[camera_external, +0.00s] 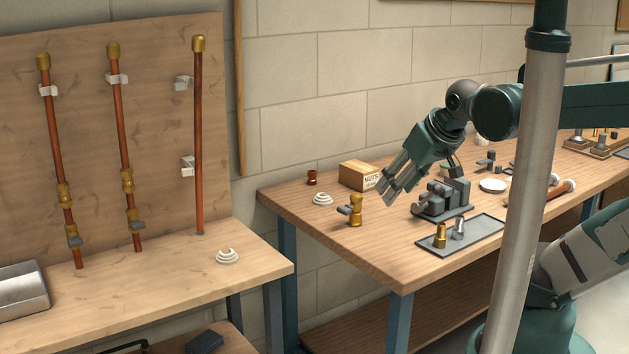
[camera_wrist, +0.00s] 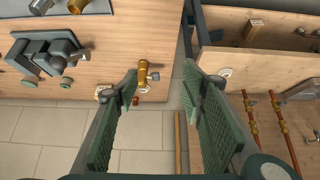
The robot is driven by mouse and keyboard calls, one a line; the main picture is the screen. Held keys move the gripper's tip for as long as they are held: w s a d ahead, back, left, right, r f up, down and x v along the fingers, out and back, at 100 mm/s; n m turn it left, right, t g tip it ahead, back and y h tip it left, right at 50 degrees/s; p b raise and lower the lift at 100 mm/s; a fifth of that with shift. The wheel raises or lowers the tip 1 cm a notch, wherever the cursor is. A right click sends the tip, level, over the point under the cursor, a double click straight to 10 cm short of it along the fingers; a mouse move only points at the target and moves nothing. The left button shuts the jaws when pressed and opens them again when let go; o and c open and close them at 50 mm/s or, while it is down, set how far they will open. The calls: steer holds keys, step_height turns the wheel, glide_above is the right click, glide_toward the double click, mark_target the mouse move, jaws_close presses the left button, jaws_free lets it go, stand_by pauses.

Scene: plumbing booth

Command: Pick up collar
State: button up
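Which piece the task calls the collar is not certain. A brass valve (camera_external: 355,210) with a grey handle stands nearer the bench's left end and shows in the wrist view (camera_wrist: 142,72). My gripper (camera_external: 390,188) hangs above the bench, right of the valve. In the wrist view its green fingers (camera_wrist: 160,75) are wide apart with nothing between them held.
A cardboard box (camera_external: 360,175) and a white coil (camera_external: 322,199) stand near the copper fitting. A grey vise (camera_external: 443,200) and a tray (camera_external: 482,235) with brass and grey fittings lie to the right. A left bench (camera_external: 150,285) carries upright copper pipes (camera_external: 198,140).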

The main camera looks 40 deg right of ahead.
steer(key=o, duration=0.4)
steer(key=shift+c, duration=0.2)
steer(key=w+d+r+n+g+p, duration=0.1)
steer(key=w+r+n+g+p, duration=0.2)
steer(key=w, duration=0.8)
steer(key=w+d+r+n+g+p, duration=0.15)
steer(key=w+n+p, duration=0.3)
steer(key=w, duration=0.55)
steer(key=w+d+f+n+g+p, duration=0.1)
steer(key=w+d+f+n+p, duration=0.1)
steer(key=w+f+n, duration=0.2)
steer(key=w+d+f+n+g+p, duration=0.1)
steer(key=w+f+n, duration=0.4)
steer(key=w+f, duration=0.5)
steer(key=shift+w+d+f+g+p, duration=0.25)
steer(key=shift+w+d+p, duration=0.8)
steer(key=shift+w, duration=1.6)
